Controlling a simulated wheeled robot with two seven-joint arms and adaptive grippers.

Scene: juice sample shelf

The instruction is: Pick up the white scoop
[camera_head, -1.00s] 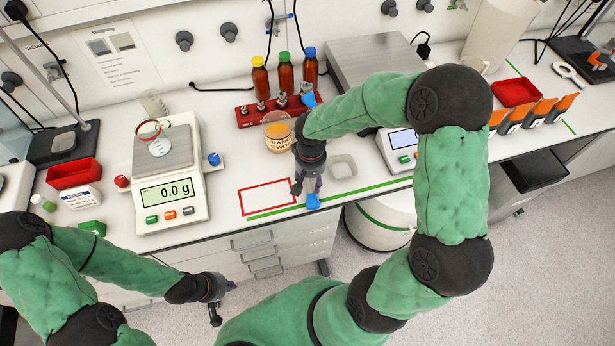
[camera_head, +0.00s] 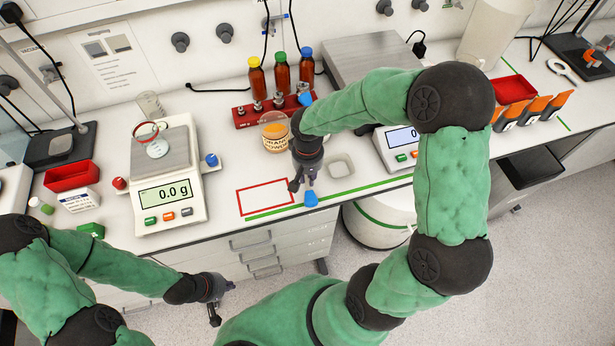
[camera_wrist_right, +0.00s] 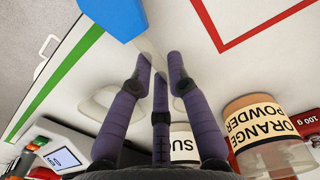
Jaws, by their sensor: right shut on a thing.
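An orange powder jar (camera_head: 275,133) and a clear square dish (camera_head: 341,166) stand near my right gripper. A red-outlined rectangle (camera_head: 240,203) is left of it. A balance (camera_head: 170,214) reading 0.0 g, a bottle rack (camera_head: 243,117) and a second balance (camera_head: 392,158) stand around.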

